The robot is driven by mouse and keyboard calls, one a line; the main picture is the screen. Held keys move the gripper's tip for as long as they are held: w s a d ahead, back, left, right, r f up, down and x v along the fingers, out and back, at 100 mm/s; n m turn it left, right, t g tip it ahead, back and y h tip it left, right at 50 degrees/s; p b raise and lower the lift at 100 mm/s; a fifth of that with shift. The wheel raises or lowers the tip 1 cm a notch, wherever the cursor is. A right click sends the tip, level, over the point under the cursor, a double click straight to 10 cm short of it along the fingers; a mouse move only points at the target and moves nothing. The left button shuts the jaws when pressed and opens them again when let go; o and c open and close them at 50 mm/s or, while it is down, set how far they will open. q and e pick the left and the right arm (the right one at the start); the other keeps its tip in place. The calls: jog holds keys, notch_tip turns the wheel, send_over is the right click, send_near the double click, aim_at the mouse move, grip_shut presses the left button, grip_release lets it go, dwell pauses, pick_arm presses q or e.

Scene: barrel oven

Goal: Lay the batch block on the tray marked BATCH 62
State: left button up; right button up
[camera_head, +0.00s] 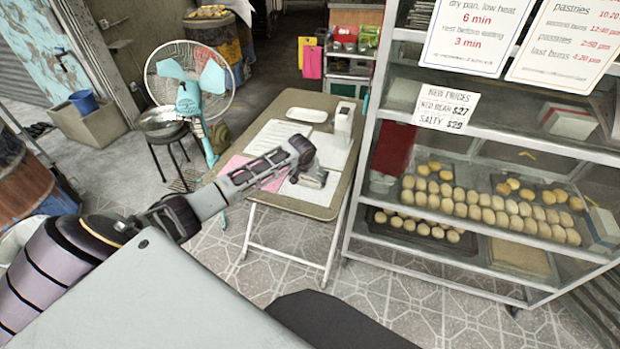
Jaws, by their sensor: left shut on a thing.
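My left gripper (316,180) is over the near right part of the folding table (307,207), low above the papers. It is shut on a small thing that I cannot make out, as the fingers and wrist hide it. I cannot tell whether that thing is the batch block. No marking BATCH 62 can be read in this view. A small white tray (306,114) lies at the back of the table. A dark tray of pastries (415,228) sits on the rack's lower shelf, with other trays above it. My right gripper is out of view.
The glass-sided pastry rack (365,165) stands close at the table's right. A white upright box (343,122) stands near the table's back right corner. Paper sheets (268,142) cover the table's middle. A fan (188,100) stands left, with tiled floor (390,295) in front.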

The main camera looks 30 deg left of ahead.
pick_arm(q)
jog(key=shift+f, duration=0.1)
jog(key=o, duration=0.7)
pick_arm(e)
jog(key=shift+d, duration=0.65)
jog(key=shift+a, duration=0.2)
